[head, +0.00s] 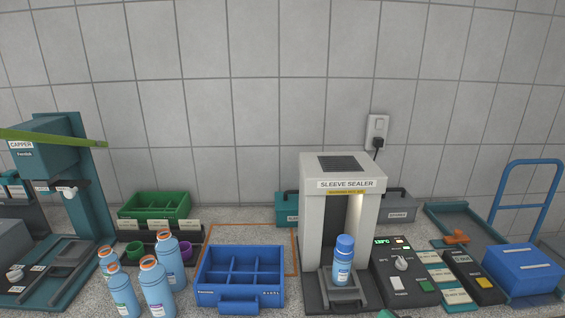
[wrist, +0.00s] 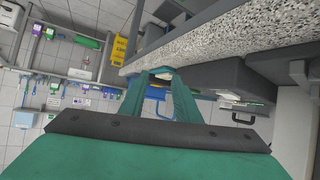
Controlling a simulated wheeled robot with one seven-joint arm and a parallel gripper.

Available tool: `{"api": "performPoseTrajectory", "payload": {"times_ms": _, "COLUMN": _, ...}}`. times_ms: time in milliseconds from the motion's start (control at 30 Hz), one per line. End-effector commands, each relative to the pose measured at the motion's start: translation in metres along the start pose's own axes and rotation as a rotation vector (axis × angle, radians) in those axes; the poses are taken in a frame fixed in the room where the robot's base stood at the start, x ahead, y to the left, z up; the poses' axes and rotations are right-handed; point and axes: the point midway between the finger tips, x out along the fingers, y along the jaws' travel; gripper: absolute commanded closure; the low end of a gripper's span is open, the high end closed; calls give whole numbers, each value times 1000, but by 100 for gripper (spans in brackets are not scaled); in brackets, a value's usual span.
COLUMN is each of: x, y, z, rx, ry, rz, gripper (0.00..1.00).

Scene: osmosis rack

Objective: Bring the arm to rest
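My gripper (wrist: 160,78) shows in the wrist view as two teal fingers reaching away from a dark plate. A gap shows between the fingers, with blue tubing visible far behind it, and I see nothing held. The wrist view is tilted, with the speckled counter edge (wrist: 230,45) above and to the right of the fingers. In the head view only a small green piece shows at the bottom edge, right of the sealer; I cannot tell what it is. The rest of the arm is not clearly seen.
The sleeve sealer (head: 312,215) has a blue-capped bottle (head: 342,268) standing at its front. A blue divided crate (head: 240,296), several orange-rimmed bottles (head: 157,290), the capper (head: 85,180), a control panel (head: 390,262) and a blue box (head: 522,268) crowd the counter.

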Motion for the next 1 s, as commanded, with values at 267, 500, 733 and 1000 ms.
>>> {"api": "performPoseTrajectory", "payload": {"times_ms": 267, "x": -9, "y": 11, "z": 33, "rx": -220, "ry": 186, "rz": -104, "gripper": 71}}
{"api": "performPoseTrajectory", "payload": {"times_ms": 500, "x": -33, "y": 13, "z": 78, "rx": -385, "ry": 300, "rz": -235, "gripper": 71}}
{"api": "performPoseTrajectory", "payload": {"times_ms": 733, "x": -71, "y": 19, "z": 134, "rx": -510, "ry": 370, "rz": -386, "gripper": 71}}
{"api": "performPoseTrajectory", "payload": {"times_ms": 1000, "x": -133, "y": 35, "z": 206, "rx": -597, "ry": 405, "rz": -581, "gripper": 71}}
